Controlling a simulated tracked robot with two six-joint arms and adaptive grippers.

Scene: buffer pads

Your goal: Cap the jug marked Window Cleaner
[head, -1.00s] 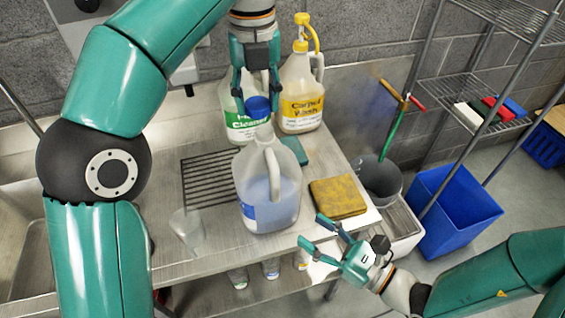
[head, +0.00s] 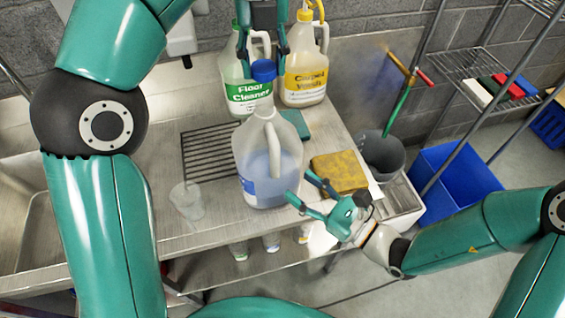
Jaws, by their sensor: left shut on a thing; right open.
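A translucent jug (head: 270,155) with pale blue liquid and a white handle stands upright on the steel counter. Its blue label shows only at the lower left; I cannot read it. My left gripper (head: 262,62) points down from the top of the head view, shut on a blue cap (head: 263,73). The cap appears above the jug's open neck, with a gap between them in the picture. My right gripper (head: 300,185) is open and empty, with its fingertips close to the jug's lower right side. I cannot tell whether they touch it.
A Floor Cleaner jug (head: 247,92) and a Carpet Wash jug (head: 304,80) stand behind. A yellow sponge pad (head: 338,172) lies to the right, a clear cup (head: 187,201) to the left. A grey bucket (head: 383,155) and blue bin (head: 455,180) are beyond the counter's right end.

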